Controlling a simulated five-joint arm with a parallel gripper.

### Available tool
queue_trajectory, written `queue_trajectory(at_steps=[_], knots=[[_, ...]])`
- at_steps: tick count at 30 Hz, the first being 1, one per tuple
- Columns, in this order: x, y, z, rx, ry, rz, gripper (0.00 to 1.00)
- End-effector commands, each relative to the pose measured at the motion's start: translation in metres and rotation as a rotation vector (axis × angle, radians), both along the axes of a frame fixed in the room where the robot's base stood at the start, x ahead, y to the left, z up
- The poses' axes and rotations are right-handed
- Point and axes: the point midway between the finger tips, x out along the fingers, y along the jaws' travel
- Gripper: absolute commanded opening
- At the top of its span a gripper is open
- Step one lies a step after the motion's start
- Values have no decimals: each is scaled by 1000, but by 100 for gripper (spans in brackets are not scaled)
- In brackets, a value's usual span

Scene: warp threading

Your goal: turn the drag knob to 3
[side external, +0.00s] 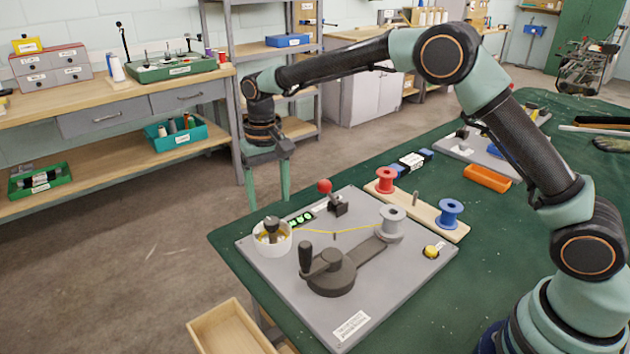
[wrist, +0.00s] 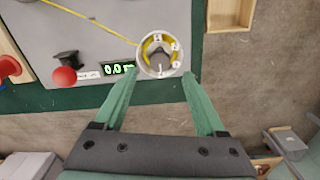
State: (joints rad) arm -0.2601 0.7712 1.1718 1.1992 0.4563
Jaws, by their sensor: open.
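The drag knob (side external: 272,226) is a dark knob in a round white housing at the left corner of the grey board. In the wrist view the knob (wrist: 159,56) sits in a dial ring with yellow and small numbers; I cannot tell which number it points to. My gripper (side external: 268,203) is open and empty, its green fingers pointing down above and slightly behind the knob. In the wrist view the open fingertips (wrist: 159,76) lie on either side of the knob's lower edge, apart from it. A green display (wrist: 118,69) beside the knob reads 0.0.
A yellow thread (side external: 330,231) runs from the knob housing to a grey spool (side external: 392,220). A red-topped lever (side external: 325,187) stands close to the knob. A dark crank (side external: 328,270) is on the board (side external: 400,283). A wooden tray (side external: 232,326) is at the front.

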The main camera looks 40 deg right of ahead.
Motion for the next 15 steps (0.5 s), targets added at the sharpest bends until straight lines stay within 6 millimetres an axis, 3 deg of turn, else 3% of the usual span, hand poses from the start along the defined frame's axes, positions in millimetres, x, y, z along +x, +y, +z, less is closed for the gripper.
queue_trajectory(at_steps=[6, 15], knots=[[-1, 0, -37, 0, 3, 0, 73], [0, 0, -55, 0, -1, 0, 73]])
